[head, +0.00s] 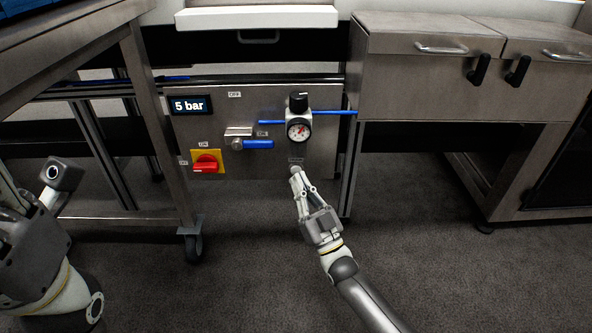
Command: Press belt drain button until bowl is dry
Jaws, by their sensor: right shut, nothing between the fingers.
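A steel control panel (215,125) hangs below the counter in the head view. A round pressure gauge (299,130) with a black knob (299,101) on top sits at its right, on a blue air line. My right gripper (296,172) is shut and empty, its fingertips at the lower edge of the panel, just below the gauge and a small label (296,160). Any drain button there is hidden by the fingertips, and I cannot tell whether they touch it. No water bowl can be made out. My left gripper (58,182) shows partly at the left, away from the panel.
The panel also carries a "5 bar" display (189,106), a blue lever valve (257,144) and a red rotary switch (205,165) on yellow. A table leg with a caster (193,243) stands left. A steel cabinet (430,75) is at right. The floor is clear.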

